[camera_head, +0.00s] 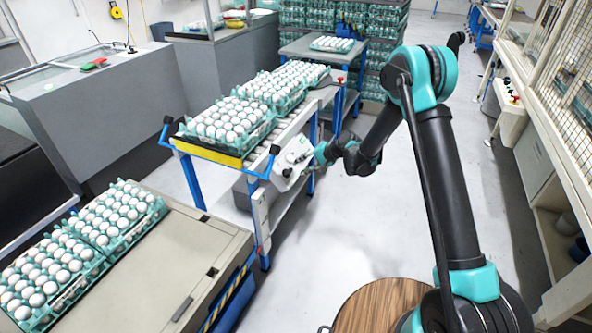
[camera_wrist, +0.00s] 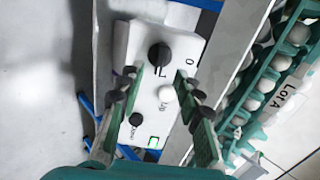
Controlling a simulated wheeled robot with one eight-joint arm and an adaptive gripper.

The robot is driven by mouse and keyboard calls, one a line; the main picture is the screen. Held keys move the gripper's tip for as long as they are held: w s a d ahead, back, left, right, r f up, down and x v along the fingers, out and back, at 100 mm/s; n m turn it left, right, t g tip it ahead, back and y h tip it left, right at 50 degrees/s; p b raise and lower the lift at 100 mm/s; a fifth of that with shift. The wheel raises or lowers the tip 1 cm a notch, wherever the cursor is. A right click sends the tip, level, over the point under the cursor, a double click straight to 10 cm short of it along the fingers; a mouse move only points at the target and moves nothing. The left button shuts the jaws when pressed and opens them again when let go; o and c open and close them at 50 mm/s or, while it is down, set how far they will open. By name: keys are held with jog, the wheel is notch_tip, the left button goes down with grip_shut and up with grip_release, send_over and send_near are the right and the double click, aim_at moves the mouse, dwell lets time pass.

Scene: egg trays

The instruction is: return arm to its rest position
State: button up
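My arm reaches out from the lower right of the head view and bends down toward the blue-framed cart in the middle. My gripper (camera_head: 312,172) is at the near right side of that cart, by a white control box (camera_head: 291,163). In the wrist view, my gripper (camera_wrist: 172,108) has its two green-padded fingers apart with nothing held between them. The control box (camera_wrist: 165,60) shows behind the fingers, with a large black knob, a white button and a smaller black knob. I cannot tell whether a fingertip touches the box.
Egg trays (camera_head: 228,142) stand on the cart, and more egg trays (camera_head: 120,238) lie on the bench at lower left. A caged rack (camera_head: 560,80) lines the right side. A round wooden top (camera_head: 375,306) is close in front. Grey floor is clear between cart and rack.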

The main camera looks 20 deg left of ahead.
jog(key=shift+v, duration=1.05)
jog(key=shift+d, duration=0.1)
jog(key=s+d+r+t+h, duration=0.1)
jog(key=s+d+r+h, duration=0.15)
jog(key=d+r, duration=0.65)
jog(key=s+d+r+t+h, duration=0.2)
jog(key=s+d+r, duration=0.15)
jog(key=d, duration=1.25)
jog(key=s+d+f+h, duration=0.1)
jog(key=s+d+h, duration=0.4)
jog(key=s+d, duration=1.7)
jog(key=shift+d+f+n+t, duration=0.2)
jog(key=shift+d+n+t, duration=0.1)
jog(key=shift+d, duration=0.1)
jog(key=shift+a, duration=0.1)
